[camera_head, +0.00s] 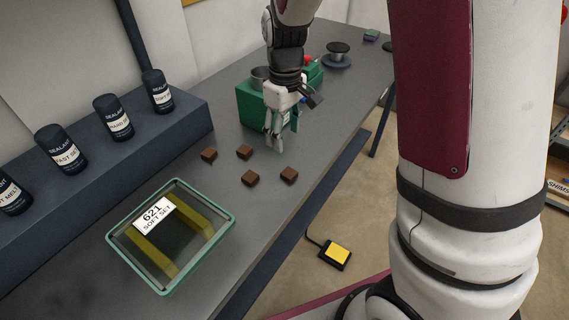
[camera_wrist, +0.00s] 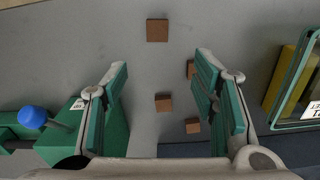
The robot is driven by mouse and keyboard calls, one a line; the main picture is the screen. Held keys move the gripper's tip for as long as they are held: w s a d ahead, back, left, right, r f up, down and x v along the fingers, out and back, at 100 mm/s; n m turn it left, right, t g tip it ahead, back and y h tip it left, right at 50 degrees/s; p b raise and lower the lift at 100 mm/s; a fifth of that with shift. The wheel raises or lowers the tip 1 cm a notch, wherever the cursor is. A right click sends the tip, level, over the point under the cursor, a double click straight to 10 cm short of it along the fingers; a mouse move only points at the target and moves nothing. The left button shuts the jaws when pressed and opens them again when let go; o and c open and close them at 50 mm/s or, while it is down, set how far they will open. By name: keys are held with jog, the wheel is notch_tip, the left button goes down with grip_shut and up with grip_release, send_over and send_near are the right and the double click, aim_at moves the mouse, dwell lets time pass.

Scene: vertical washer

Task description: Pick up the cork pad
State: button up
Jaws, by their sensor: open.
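Several small brown square blocks that look like cork pads lie on the grey bench in front of my gripper; in the head view one sits nearest the right edge (camera_head: 289,175), one in front (camera_head: 250,178), one behind (camera_head: 244,152) and one at left (camera_head: 209,154). In the wrist view, one pad stands apart at the top (camera_wrist: 157,30), and one is partly hidden by the right finger (camera_wrist: 191,70). My gripper (camera_head: 281,130) points down above the bench beside the green box. In the wrist view its green-padded fingers (camera_wrist: 161,66) are spread, with nothing held between them.
A green-rimmed tray labelled 621 SOFT SET (camera_head: 228,222) stands at the bench front. A green box (camera_head: 249,107) is close by my gripper. Dark sealant bottles (camera_head: 114,118) line the raised shelf at left. Bare bench (camera_head: 205,185) lies between tray and pads.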

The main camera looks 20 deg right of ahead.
send_over(287, 171)
jog(key=f, duration=0.8)
jog(key=shift+a, duration=0.25)
jog(key=shift+s+d+f+p, duration=0.15)
jog(key=shift+f+p, duration=0.2)
jog(key=shift+f, duration=1)
jog(key=shift+w+d+f+p, duration=0.1)
jog(key=shift+f+p, duration=0.25)
jog(key=shift+f, duration=1)
jog(key=c, duration=0.8)
